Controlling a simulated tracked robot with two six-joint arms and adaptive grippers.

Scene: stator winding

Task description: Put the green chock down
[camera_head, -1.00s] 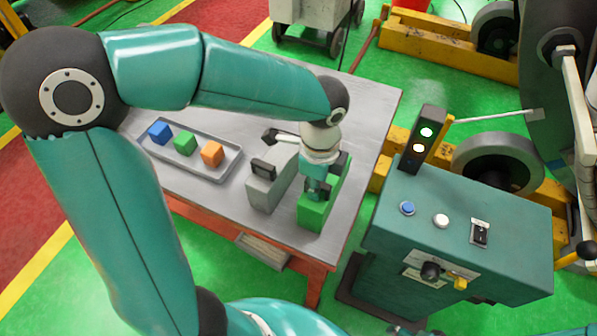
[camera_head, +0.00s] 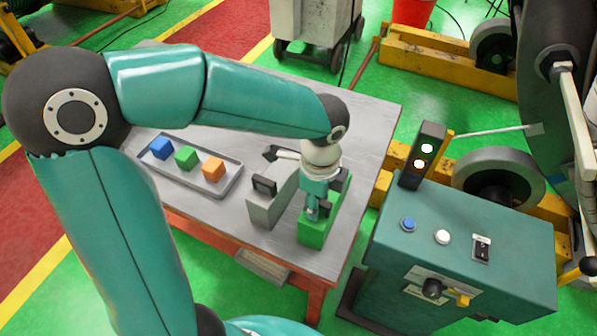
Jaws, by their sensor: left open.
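The green chock (camera_head: 315,232) rests on the grey tabletop near the table's front right corner, beside a grey block. My left gripper (camera_head: 312,208) points down right over the chock. Its jaws are open, and its wrist hides part of the chock's top. My right gripper does not show.
A grey block with a dark handle (camera_head: 264,208) stands close on the left of the chock. A tray (camera_head: 232,183) holds a blue, a green and an orange cube. A teal control cabinet (camera_head: 470,225) with a lit signal lamp (camera_head: 424,155) stands right of the table (camera_head: 190,212).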

